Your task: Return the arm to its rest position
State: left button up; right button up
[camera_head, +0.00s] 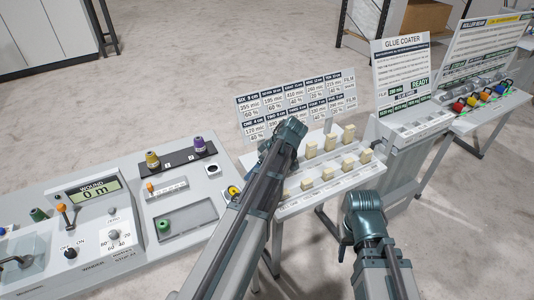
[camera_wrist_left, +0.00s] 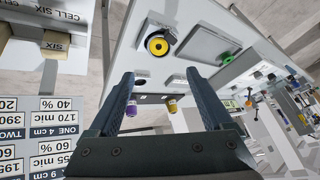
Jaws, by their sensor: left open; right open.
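My left arm (camera_head: 243,225) reaches up from the bottom of the head view, over the left edge of the sample rack. Its teal joint (camera_head: 290,133) is in front of the placards. In the left wrist view my left gripper (camera_wrist_left: 163,82) has its two dark fingers wide apart with nothing between them. The console top lies beyond them, with purple and yellow spools. My right arm's teal end (camera_head: 365,215) is in front of the rack's right part, low in the head view. No object shows in it, and its fingers are hard to make out.
The winder console (camera_head: 85,235) stands at left, with a purple spool (camera_head: 198,143), a yellow spool (camera_head: 152,159) and a green spool (camera_head: 164,225). Several pale blocks (camera_head: 327,174) stand on the rack.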

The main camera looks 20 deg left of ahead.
pick_arm(q)
jog(key=s+d+f+m+h+b, duration=0.1)
jog(key=s+d+f+m+h, duration=0.1)
jog(key=s+d+m, duration=0.7)
jog(key=s+d+f+m+t+h+b, duration=0.1)
jog(key=s+d+f+m+h+b, duration=0.1)
jog(key=s+d+m, duration=0.6)
jog(key=d+f+m+h, duration=0.1)
jog(key=d+f+m, duration=0.1)
jog(key=d, duration=0.5)
jog(key=shift+s+d+f+m, duration=0.15)
jog(key=shift+s+f+m, duration=0.15)
jog(key=shift+s+m, duration=0.1)
